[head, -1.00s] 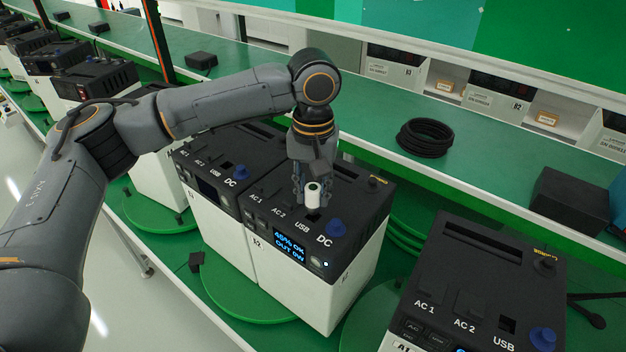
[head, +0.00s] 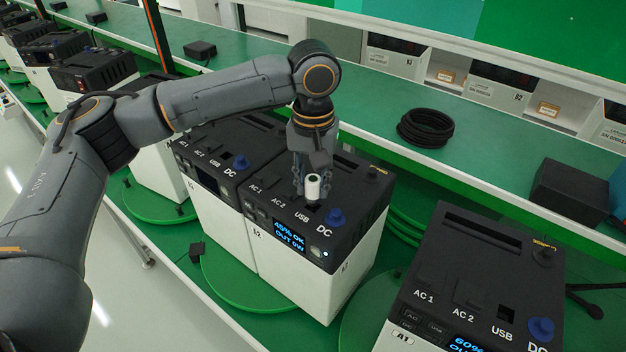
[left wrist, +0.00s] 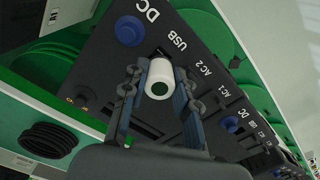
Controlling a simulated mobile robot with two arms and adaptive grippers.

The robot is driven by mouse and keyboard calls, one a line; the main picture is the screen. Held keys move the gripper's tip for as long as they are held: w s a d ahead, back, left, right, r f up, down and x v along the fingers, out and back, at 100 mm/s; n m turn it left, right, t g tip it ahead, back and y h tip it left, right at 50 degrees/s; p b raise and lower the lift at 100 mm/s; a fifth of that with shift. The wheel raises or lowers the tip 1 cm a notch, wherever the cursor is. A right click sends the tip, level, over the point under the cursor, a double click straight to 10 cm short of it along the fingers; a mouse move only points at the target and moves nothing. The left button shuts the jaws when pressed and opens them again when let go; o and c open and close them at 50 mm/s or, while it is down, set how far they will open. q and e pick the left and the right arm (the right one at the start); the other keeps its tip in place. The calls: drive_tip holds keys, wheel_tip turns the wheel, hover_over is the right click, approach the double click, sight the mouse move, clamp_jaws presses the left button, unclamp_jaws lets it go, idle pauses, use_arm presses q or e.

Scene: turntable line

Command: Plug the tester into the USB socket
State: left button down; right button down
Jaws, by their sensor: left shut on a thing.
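My left gripper (head: 311,188) is shut on a white cylindrical tester (head: 312,187) with a dark round centre on its top. In the left wrist view the tester (left wrist: 160,80) sits between the two fingers of my left gripper (left wrist: 158,92). It is over the top of a black-and-white power station (head: 346,238), by the USB label. The USB socket is mostly hidden by the tester; a dark opening shows beside the tester in the left wrist view. I cannot tell whether the tester touches the socket. My right gripper is not in view.
A blue DC knob (head: 335,217) stands close beside the tester. The station's screen (head: 288,235) is lit. Another station (head: 480,265) stands at the right, and more stand at the left. A black cable coil (head: 426,128) lies on the green shelf behind.

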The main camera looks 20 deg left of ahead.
use_arm(q)
drive_tip(key=shift+f, duration=1.25)
idle(0.4)
drive_tip(key=c, duration=1)
unclamp_jaws()
drive_tip(key=shift+o, duration=0.2)
